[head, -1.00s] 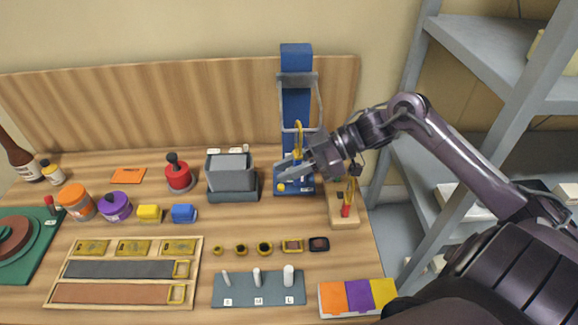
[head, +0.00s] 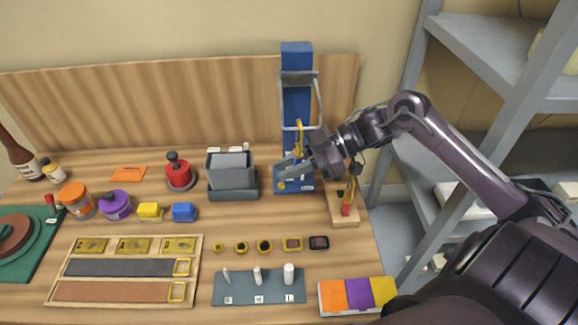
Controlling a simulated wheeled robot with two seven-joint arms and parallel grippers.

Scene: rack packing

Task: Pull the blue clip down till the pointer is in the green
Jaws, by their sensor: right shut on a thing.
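The blue stand (head: 297,104) stands upright at the back of the table, with a grey frame around its column. A yellow hook-like part (head: 299,131) hangs in front of the column. My right gripper (head: 287,170) is low in front of the stand, just below the yellow part, and is shut. The blue clip is hidden by its fingers, which close where the clip hangs. The pointer and the green zone are too small to make out. My left gripper is out of view.
A wooden block with a red part (head: 345,209) stands close under my right wrist. A grey box (head: 231,172) is left of the stand. Grey shelving (head: 410,120) rises at the right. A peg plate (head: 259,288) and coloured cards (head: 357,294) lie in front.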

